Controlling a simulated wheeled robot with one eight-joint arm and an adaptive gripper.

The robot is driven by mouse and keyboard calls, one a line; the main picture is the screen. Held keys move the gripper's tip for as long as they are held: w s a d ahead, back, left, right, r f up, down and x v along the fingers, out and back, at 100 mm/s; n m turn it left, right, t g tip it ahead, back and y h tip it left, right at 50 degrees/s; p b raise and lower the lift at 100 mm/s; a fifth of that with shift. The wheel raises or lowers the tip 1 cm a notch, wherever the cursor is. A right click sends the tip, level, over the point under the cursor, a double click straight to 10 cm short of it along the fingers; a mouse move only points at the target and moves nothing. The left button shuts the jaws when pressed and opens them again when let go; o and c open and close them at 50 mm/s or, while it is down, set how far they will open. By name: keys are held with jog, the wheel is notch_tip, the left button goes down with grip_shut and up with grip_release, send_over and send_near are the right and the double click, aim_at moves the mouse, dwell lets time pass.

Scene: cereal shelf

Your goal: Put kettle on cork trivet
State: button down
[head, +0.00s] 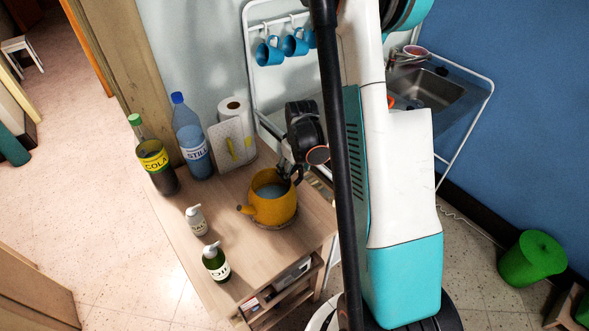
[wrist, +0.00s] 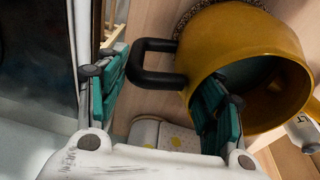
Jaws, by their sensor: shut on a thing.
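The yellow kettle (head: 272,203) with a dark handle is upright near the right edge of the wooden table, its spout pointing left. The cork trivet (head: 290,224) shows as a thin brown rim under the kettle; a speckled part of it (wrist: 192,12) shows beyond the kettle (wrist: 250,40) in the wrist view. The kettle hides most of the trivet, and I cannot tell whether they touch. My gripper (head: 289,173) is at the handle side. In the wrist view its teal fingers (wrist: 160,95) are on either side of the black handle, shut on it.
A cola bottle (head: 153,160), a blue bottle (head: 191,140) and a paper towel roll (head: 232,135) stand at the table's back. A sink (head: 430,90) is at right.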

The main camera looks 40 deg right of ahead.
jog(key=shift+c, duration=2.2)
grip_release()
jog(key=shift+r, duration=0.1)
notch_tip(320, 180, up, 12)
jog(key=s+p, duration=0.2)
jog(key=shift+a, duration=0.3)
jog(key=shift+s, duration=0.1)
